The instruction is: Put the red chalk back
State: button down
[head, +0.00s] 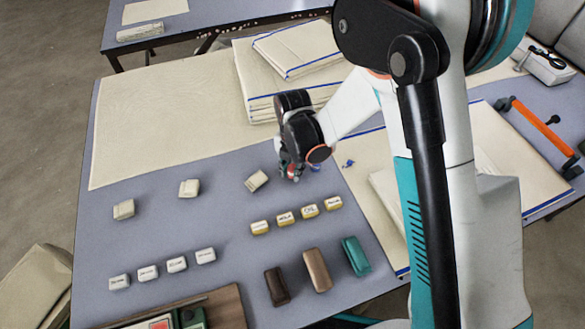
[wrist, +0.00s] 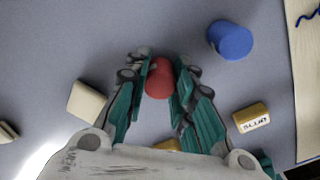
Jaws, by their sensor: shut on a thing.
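The red chalk (wrist: 159,79) is a short red cylinder between the two teal-lined fingers of my gripper (wrist: 160,74) in the wrist view. My gripper is shut on it. In the head view my gripper (head: 290,173) points down over the grey-blue table (head: 215,225), and a bit of red shows at its fingertips. I cannot tell whether the chalk touches the table. A blue chalk (wrist: 231,40) stands apart to the right in the wrist view. It also shows just right of my gripper in the head view (head: 315,167).
An off-white block (head: 256,180) lies left of my gripper. A row of yellowish labelled blocks (head: 285,219) lies just in front. Brown, tan and teal blocks (head: 317,270) lie nearer. Cream cloth (head: 160,115) covers the back left. A cloth with a blue mark (head: 347,163) lies right.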

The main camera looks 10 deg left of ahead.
aim_at(293, 167)
jog(key=shift+f, duration=0.15)
jog(key=c, duration=1.4)
grip_release()
jog(key=shift+o, duration=0.2)
notch_tip(293, 167, up, 12)
jog(key=p, duration=0.4)
jog(key=shift+r+p, duration=0.2)
jog(key=shift+p, duration=0.15)
